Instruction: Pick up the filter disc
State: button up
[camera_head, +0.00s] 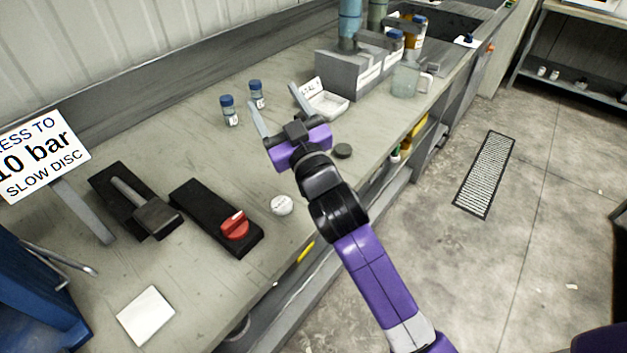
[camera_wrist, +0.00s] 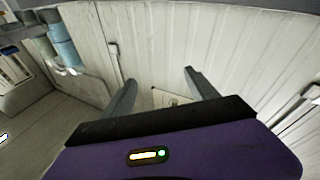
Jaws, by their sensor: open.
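My gripper (camera_head: 279,108) is open and empty above the bench, with its two grey fingers pointing toward the back wall. It also shows in the wrist view (camera_wrist: 159,76), with only wall and fixtures beyond the fingers. A small white round piece (camera_head: 282,205) with faint marks lies on the bench near the front edge, below and left of the gripper. A small dark round disc (camera_head: 342,151) lies on the bench just right of my wrist. I cannot tell for certain which is the filter disc. Neither touches the gripper, and neither shows in the wrist view.
Two blue-capped vials (camera_head: 229,111) stand left of the gripper. A white tray (camera_head: 330,105) and a grey rack (camera_head: 352,75) stand behind. A black block with a red knob (camera_head: 236,225), a black lever block (camera_head: 140,202) and a sign (camera_head: 42,150) are left. The front-left bench has clear patches.

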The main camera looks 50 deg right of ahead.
jog(key=w+d+r+m+g+h+b, duration=0.1)
jog(key=w+d+m+g+h+b, duration=0.15)
jog(key=d+m+g, duration=0.45)
jog(key=w+d+m+g+h+b, duration=0.1)
jog(key=w+d+m+g+h, duration=0.2)
jog(key=d+m, duration=0.45)
jog(key=s+a+f+m+g+y+b, duration=0.2)
jog(key=s+a+f+m+g+y, duration=0.7)
jog(key=a+f+g+y, duration=0.25)
jog(key=shift+h, duration=0.3)
jog(key=x, duration=0.7)
jog(key=shift+a+p, duration=0.2)
jog(key=shift+p, duration=0.15)
jog(key=c, duration=1.4)
jog(key=shift+c, duration=0.2)
